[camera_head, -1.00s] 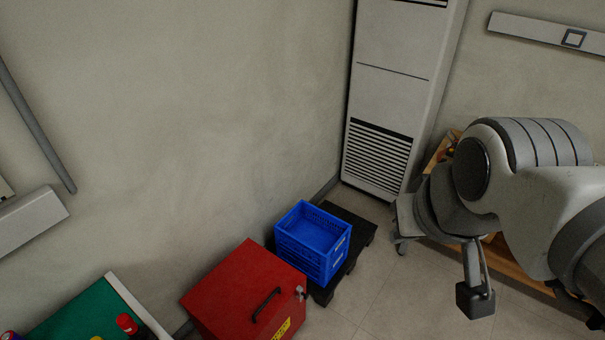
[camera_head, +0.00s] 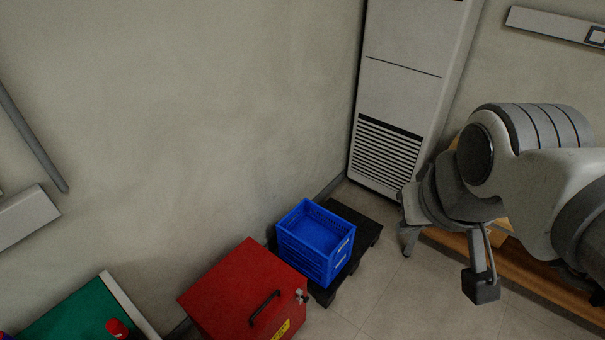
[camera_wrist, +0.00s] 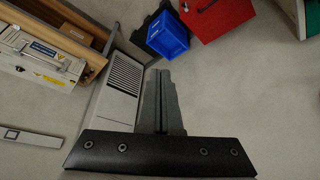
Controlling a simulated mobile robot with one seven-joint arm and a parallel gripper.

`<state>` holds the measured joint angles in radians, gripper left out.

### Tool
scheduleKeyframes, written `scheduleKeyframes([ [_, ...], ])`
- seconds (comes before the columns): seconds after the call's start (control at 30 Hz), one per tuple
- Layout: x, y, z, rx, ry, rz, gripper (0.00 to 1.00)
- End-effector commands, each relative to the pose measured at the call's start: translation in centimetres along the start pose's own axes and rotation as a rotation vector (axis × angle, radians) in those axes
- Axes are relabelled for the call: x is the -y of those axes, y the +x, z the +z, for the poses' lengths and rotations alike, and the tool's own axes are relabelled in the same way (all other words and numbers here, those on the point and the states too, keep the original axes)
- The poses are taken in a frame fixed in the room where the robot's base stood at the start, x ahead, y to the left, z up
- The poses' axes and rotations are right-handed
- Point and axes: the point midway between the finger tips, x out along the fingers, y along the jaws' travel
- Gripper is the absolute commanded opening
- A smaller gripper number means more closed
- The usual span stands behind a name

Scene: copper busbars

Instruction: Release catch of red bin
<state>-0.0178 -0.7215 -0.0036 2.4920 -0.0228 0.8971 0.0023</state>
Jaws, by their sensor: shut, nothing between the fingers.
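The red bin (camera_head: 235,285) stands on the floor at the bottom centre of the head view, its lid shut and a black handle (camera_head: 264,307) on the lid. A small silver catch (camera_head: 302,296) sits at its right edge, above a yellow label. In the wrist view the red bin (camera_wrist: 222,18) is at the top, partly cut off by the frame. My gripper (camera_wrist: 160,75) is shut and empty in the wrist view, its fingers together. It is well apart from the bin. In the head view my arm is at the right, away from the bin.
A blue crate (camera_head: 316,240) sits on a black pallet (camera_head: 362,228) right beside the red bin. A tall white vented cabinet (camera_head: 401,90) stands in the corner. A green-topped table (camera_head: 75,315) is at lower left.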

Motion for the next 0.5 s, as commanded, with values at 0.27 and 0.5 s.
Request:
scheduleKeyframes([
  [0.27, 0.1, 8.9, 0.0, 0.156, -0.242, 0.081, 0.00],
  [0.5, 1.6, 18.3, -0.4, 0.282, -0.546, 0.180, 0.00],
])
